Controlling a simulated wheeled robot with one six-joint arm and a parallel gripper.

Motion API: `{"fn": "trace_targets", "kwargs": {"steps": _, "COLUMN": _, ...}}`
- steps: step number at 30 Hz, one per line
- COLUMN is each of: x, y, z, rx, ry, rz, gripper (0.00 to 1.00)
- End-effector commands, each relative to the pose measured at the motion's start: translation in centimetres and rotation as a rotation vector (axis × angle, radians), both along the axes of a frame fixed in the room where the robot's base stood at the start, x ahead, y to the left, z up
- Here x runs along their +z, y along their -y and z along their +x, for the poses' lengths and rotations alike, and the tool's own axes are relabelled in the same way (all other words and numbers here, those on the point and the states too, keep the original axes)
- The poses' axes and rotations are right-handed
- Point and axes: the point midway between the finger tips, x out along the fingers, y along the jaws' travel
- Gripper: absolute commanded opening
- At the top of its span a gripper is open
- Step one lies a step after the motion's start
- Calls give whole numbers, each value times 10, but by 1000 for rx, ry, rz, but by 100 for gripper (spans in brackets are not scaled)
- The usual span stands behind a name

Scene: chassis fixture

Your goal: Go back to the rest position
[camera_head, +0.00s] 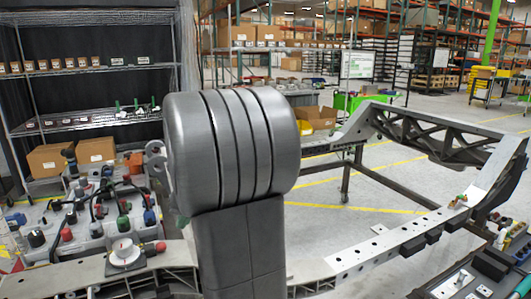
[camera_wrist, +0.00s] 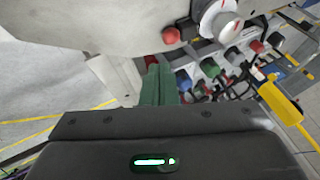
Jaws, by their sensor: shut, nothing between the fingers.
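My gripper (camera_wrist: 156,70) shows in the wrist view, its dark body across the bottom and its narrow green fingers together, with nothing seen between them. The fingertips are close to a pale metal part in the picture; I cannot tell whether they touch it. In the head view my large grey arm link stands upright in the middle and hides what is behind it; my gripper is not visible there. The metal chassis frame (camera_head: 390,245) runs along the lower right and rises at the far right.
A white round dial (camera_head: 125,253) sits on the metal at lower left. Beside it is a bench crowded with connectors and coloured knobs (camera_head: 123,223). Wire shelving (camera_head: 95,128) with boxes stands behind. A yellow object (camera_wrist: 282,103) is at right in the wrist view. Open floor lies inside the frame.

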Motion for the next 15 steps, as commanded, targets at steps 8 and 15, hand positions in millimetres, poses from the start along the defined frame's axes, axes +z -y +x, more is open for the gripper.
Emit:
{"fn": "trace_targets", "kwargs": {"steps": 8, "x": -47, "y": -29, "z": 12, "rx": 3, "ry": -4, "rz": -3, "gripper": 0}}
{"fn": "trace_targets", "kwargs": {"steps": 15, "x": -76, "y": -47, "z": 20, "rx": 2, "ry": -2, "rz": -1, "gripper": 0}}
